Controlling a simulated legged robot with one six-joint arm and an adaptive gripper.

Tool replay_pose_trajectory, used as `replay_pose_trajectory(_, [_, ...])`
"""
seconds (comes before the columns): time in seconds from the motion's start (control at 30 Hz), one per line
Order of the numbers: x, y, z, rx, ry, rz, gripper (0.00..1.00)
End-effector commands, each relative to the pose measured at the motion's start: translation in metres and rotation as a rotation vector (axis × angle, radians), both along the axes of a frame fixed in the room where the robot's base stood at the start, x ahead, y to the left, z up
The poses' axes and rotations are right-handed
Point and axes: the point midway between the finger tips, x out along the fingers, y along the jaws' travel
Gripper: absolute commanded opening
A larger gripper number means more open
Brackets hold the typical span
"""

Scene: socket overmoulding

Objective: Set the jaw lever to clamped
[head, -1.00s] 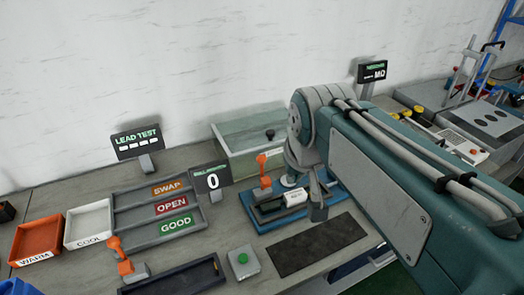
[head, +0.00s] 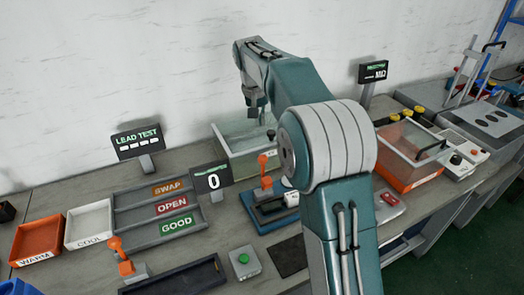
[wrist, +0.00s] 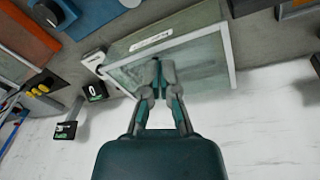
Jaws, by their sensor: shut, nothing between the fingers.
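A second orange-handled lever (head: 122,256) stands at the front left on a grey base. I see no label telling which is the jaw lever. My gripper (head: 256,116) is shut and empty, raised above the glass-walled bin at the back, behind and apart from the blue fixture. In the wrist view its fingertips (wrist: 159,66) meet in front of the bin's glass. My arm hides the fixture's right part.
The glass-walled bin (head: 240,164) stands behind the fixture, and a counter display (head: 212,181) reads 0 to its left. A green button box (head: 243,261) and a dark mat (head: 289,257) lie in front. An orange-based clear box (head: 405,180) stands right.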

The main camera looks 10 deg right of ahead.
Motion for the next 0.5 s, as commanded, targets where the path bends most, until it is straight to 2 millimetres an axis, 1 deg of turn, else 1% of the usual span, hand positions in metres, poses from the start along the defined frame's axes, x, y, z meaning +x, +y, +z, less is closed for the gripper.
replay_pose_trajectory(0.03, [0.0073, 0.0003, -0.0074, -0.003, 0.01, -0.006, 0.0])
replay_pose_trajectory(0.13, [0.0149, 0.0003, -0.0135, -0.007, 0.018, -0.016, 0.0])
replay_pose_trajectory(0.5, [0.017, 0.0, -0.0163, -0.009, 0.022, -0.019, 0.0])
